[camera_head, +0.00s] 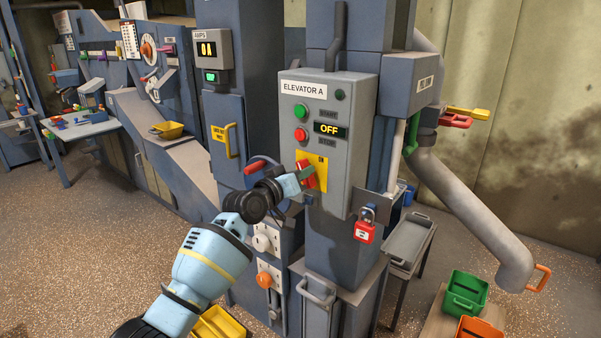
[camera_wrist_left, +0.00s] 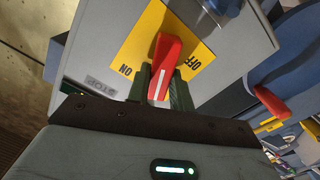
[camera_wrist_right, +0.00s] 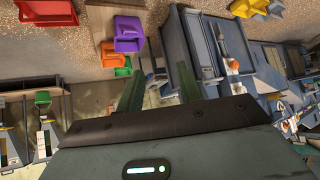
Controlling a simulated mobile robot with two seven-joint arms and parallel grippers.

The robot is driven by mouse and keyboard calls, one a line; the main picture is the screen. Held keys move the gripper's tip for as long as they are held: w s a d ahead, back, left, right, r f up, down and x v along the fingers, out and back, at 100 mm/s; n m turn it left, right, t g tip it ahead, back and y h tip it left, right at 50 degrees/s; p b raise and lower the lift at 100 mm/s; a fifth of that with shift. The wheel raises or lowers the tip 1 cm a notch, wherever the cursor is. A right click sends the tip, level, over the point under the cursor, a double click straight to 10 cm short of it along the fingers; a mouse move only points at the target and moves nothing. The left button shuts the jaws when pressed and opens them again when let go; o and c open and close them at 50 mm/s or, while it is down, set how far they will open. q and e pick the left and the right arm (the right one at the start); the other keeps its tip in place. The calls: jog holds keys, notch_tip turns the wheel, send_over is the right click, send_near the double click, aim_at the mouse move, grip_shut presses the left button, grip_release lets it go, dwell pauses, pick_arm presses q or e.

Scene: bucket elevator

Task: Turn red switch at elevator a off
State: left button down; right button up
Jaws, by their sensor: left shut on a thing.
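The grey control box labelled ELEVATOR A (camera_head: 346,100) is on a blue-grey column in the head view. Its display (camera_head: 329,129) reads OFF. The red switch (camera_head: 307,174) sits on a yellow plate (camera_head: 322,182) low on the box. My left gripper (camera_head: 304,176) is shut on this switch. In the left wrist view its two green fingers flank the red handle (camera_wrist_left: 165,62), which stands between the words ON and OFF. The fingers partly hide the handle. My right gripper (camera_wrist_right: 160,82) shows only in its own wrist view, with fingers apart and nothing between them.
A red padlock (camera_head: 365,232) hangs beside the box. A green start button (camera_head: 300,111) and a red stop button (camera_head: 300,134) are above the switch. A grey pipe (camera_head: 470,205) slopes down at the right. A red-handled lever (camera_head: 262,165) is to the left.

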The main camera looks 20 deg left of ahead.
pick_arm(q)
jog(key=n, duration=0.3)
jog(key=shift+r+p, duration=0.1)
jog(key=shift+p, duration=0.2)
jog(key=shift+w+a+f+n+p, duration=0.15)
jog(key=shift+n+p, duration=0.15)
jog(key=shift+n, duration=1.35)
jog(key=shift+s+f+n+p, duration=0.15)
jog(key=shift+n+p, duration=0.1)
jog(key=shift+n, duration=1.35)
jog(key=shift+w+a+f+n+p, duration=0.15)
jog(key=shift+n+p, duration=0.15)
jog(key=shift+n, duration=1.35)
pick_arm(e)
jog(key=shift+t, duration=0.4)
jog(key=shift+w+d+r, duration=0.2)
jog(key=shift+w+r, duration=0.5)
jog(key=shift+r, duration=0.1)
jog(key=shift+w+d+r, duration=0.15)
jog(key=shift+w+r, duration=0.5)
jog(key=shift+r, duration=0.15)
pick_arm(q)
jog(key=shift+d, duration=0.1)
jog(key=c, duration=1.2)
grip_release()
jog(key=shift+c, duration=0.2)
